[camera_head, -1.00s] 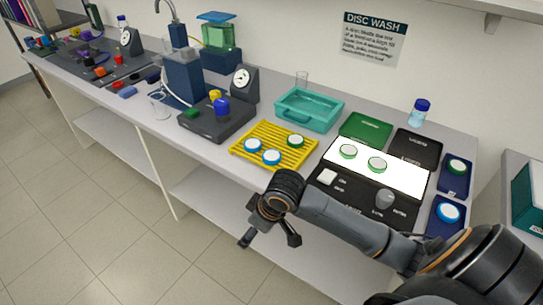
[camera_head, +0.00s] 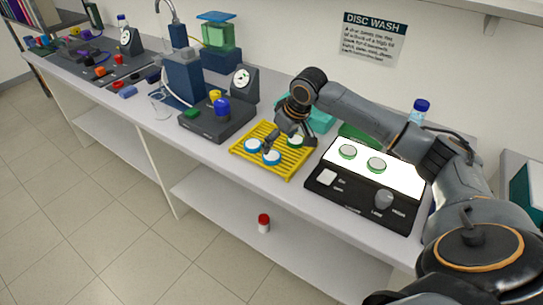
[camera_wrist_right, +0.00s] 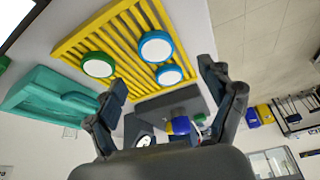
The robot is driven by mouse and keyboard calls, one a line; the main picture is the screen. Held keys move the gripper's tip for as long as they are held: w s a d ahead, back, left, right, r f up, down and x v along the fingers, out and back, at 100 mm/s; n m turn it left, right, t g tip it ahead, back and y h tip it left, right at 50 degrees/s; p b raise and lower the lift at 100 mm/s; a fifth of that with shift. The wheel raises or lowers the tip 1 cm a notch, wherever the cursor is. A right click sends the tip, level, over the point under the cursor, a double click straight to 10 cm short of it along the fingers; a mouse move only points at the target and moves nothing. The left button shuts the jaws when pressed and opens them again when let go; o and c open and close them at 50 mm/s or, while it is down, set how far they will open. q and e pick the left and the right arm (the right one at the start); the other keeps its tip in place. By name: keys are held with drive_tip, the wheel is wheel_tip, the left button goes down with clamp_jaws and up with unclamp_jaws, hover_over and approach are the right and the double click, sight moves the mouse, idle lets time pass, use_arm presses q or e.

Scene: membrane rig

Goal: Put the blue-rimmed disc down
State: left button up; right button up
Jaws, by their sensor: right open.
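My right gripper (camera_head: 285,143) is open and empty, just above the yellow slatted rack (camera_head: 285,175). Two blue-rimmed white discs lie on the rack: one at the left (camera_head: 252,146) and one nearer the front (camera_head: 271,158). A green-rimmed disc (camera_head: 296,140) lies there too, partly hidden by the gripper. In the right wrist view the blue-rimmed discs (camera_wrist_right: 156,46) (camera_wrist_right: 169,74) show beyond the spread fingers (camera_wrist_right: 163,78), with nothing between the fingertips. The green-rimmed disc (camera_wrist_right: 98,65) lies to their left. My left gripper is out of view.
A light box (camera_head: 362,188) with two green-rimmed discs (camera_head: 348,152) (camera_head: 376,164) stands right of the rack. A teal tray (camera_head: 322,122) is behind, partly covered by my right arm. A dark gauge unit (camera_head: 217,122) stands left. A red-capped jar (camera_head: 263,223) is on the lower shelf.

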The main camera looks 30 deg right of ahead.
sight(271, 155)
drive_tip(key=x, duration=0.2)
drive_tip(key=shift+w+f, duration=0.15)
drive_tip(key=shift+f, duration=0.2)
drive_tip(key=p+x, duration=0.1)
drive_tip(key=x, duration=0.3)
drive_tip(key=shift+w+d+p, duration=0.2)
drive_tip(key=shift+p, duration=0.2)
drive_tip(key=shift+w+f, duration=0.2)
drive_tip(key=shift+f, duration=0.3)
drive_tip(key=c, duration=1.2)
